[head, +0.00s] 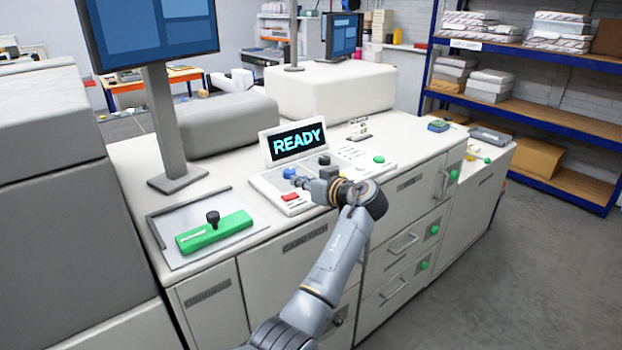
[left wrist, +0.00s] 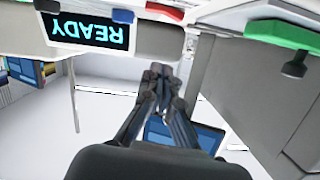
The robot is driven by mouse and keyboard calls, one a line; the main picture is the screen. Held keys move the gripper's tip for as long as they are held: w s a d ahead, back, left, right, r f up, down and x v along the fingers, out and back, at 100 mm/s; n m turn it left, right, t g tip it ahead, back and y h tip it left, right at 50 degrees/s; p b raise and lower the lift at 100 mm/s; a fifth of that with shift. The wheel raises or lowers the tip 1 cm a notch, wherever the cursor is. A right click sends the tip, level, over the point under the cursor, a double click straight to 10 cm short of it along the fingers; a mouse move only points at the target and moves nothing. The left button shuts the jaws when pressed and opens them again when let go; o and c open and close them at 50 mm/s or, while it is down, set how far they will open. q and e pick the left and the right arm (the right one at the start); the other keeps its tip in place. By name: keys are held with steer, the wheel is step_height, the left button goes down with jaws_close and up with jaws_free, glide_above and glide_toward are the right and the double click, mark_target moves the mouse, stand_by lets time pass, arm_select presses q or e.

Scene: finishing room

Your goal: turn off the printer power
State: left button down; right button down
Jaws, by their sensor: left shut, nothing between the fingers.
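The printer is a long white machine (head: 290,245) with a sloped control panel (head: 262,186) in the head view. Its display (head: 297,143) reads READY. The panel carries a red switch (head: 290,197), a blue knob (head: 289,172), a black knob (head: 324,160) and a green button (head: 379,159). No readable label shows which control is the power. My left gripper (head: 304,183) is over the panel near the red switch and blue knob, shut and empty. In the left wrist view, its closed fingers (left wrist: 158,73) appear below the red switch (left wrist: 164,12) and blue knob (left wrist: 122,16); contact cannot be told. My right gripper is out of view.
A green handle block with a black knob (head: 213,232) lies on a plate left of the panel. A monitor post (head: 163,120) stands behind it. A small sign (head: 358,129) stands behind the panel. Blue shelving (head: 520,110) is at the right; the grey floor (head: 500,290) is clear.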

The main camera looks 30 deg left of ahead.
mark_target(292, 203)
arm_select(q)
steer(key=p+x, duration=0.1)
steer(key=x, duration=0.2)
steer(key=shift+w+a, duration=0.1)
steer(key=shift+a, duration=0.15)
step_height(292, 203, down, 3)
steer(key=shift+d+r+p, duration=0.1)
steer(key=shift+r+p, duration=0.05)
steer(key=shift+p, duration=0.55)
steer(key=shift+s+f, duration=0.25)
steer(key=shift+f, duration=0.4)
